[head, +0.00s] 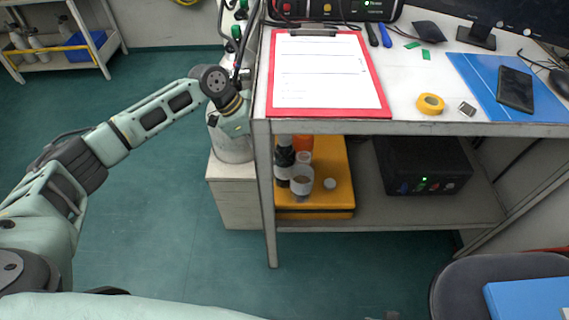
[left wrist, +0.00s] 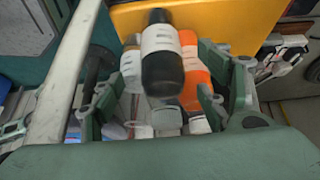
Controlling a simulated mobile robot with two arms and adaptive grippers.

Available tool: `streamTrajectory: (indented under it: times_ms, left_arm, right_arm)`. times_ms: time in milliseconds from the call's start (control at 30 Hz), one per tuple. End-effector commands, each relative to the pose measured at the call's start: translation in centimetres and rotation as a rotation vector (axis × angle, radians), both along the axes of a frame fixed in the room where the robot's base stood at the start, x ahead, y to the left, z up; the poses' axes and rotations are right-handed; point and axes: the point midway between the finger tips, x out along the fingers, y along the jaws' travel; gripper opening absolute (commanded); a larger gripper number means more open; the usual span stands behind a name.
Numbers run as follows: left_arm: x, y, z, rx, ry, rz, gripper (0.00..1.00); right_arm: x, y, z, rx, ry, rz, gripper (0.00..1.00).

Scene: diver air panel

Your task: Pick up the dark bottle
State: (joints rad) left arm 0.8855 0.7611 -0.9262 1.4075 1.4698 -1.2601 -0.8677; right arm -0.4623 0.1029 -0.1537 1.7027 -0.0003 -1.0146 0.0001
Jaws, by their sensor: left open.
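The dark bottle (head: 284,158), black with a white label, stands on a yellow case (head: 340,180) on the shelf under the worktop. An orange bottle (head: 303,145) and pale containers (head: 301,180) stand close by it. My left gripper (head: 231,122) is just left of the table's front-left leg, its fingers mostly hidden. In the left wrist view the open fingers (left wrist: 168,85) are spread, with the dark bottle (left wrist: 162,58) showing between them. The orange bottle (left wrist: 192,75) is right behind it and a pale bottle (left wrist: 131,68) is to its left. I cannot tell whether the fingers touch it.
The table leg (head: 264,195) and worktop edge (head: 420,128) are close to my left arm. A clipboard (head: 325,75) lies above the shelf. A black box (head: 422,165) sits right of the yellow case.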

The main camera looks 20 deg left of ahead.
Motion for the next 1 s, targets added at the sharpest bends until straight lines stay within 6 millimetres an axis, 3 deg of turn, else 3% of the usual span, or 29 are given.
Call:
streamTrajectory:
  times_ms: [67, 200, 567, 1000]
  left_arm:
    - [0.5, -1.6, 0.0, -0.002, -0.002, -0.005, 0.68]
    - [0.7, -2.5, -1.9, 0.000, 0.001, 0.000, 0.68]
    - [0.8, -2.9, -2.7, 0.000, 0.000, 0.001, 0.68]
    - [0.8, -2.9, -2.7, 0.000, 0.000, 0.001, 0.30]
  right_arm:
    - [0.1, 0.0, 0.1, 0.000, -0.002, 0.000, 0.26]
    - [0.6, 0.0, 1.4, 0.001, -0.012, -0.001, 0.26]
    - [0.6, 0.0, 1.9, 0.001, -0.011, -0.002, 0.26]
    - [0.6, 0.1, 1.8, 0.001, -0.011, -0.002, 0.26]
